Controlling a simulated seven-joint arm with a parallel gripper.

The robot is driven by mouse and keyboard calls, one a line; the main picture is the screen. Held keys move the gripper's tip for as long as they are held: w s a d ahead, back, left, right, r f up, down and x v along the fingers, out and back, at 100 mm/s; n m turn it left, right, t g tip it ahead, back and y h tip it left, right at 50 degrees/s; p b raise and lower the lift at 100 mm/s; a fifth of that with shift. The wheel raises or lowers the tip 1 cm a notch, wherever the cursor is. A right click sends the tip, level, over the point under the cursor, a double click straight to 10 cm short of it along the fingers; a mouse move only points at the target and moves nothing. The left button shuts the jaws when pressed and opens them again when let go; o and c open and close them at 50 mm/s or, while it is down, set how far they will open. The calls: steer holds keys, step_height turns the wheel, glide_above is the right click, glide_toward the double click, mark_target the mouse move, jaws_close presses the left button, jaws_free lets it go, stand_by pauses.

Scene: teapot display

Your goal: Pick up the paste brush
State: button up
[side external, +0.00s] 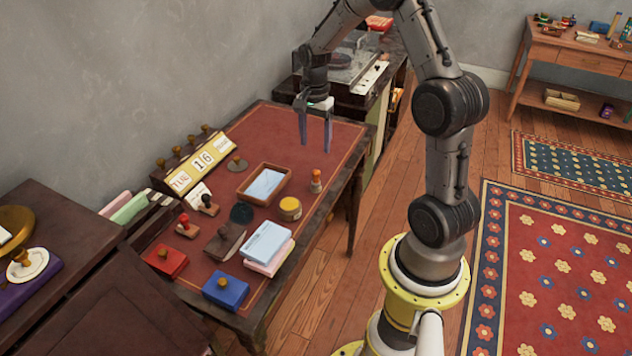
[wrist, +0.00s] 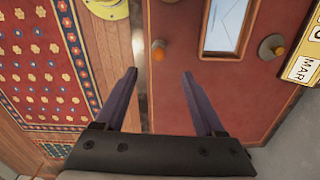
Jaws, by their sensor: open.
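No item is plainly recognisable as a paste brush. A small upright piece with an orange top and pale lower part (side external: 316,181) stands near the right edge of the red-topped desk and may be it. In the wrist view, its orange top (wrist: 159,49) lies just beyond and between my fingertips. A round yellow-lidded jar (side external: 290,209) stands nearer the camera, to its left. My gripper (side external: 315,148) is open and empty, pointing down above the desk's far part, apart from the upright piece. The fingers also show in the wrist view (wrist: 159,72).
A wooden tray with pale paper (side external: 244,191) and a knobbed stamp (side external: 237,164) lie left of the orange-topped piece. A yellow calendar (side external: 200,162) stands at the back. Stamps, boxes and paper stacks crowd the near end. The desk's far end (side external: 270,125) is clear.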

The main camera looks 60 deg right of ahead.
mark_target(316, 178)
step_height(316, 178, down, 13)
steer(key=shift+s+f, duration=0.1)
steer(key=shift+s, duration=0.05)
jaws_close()
stand_by(0.7)
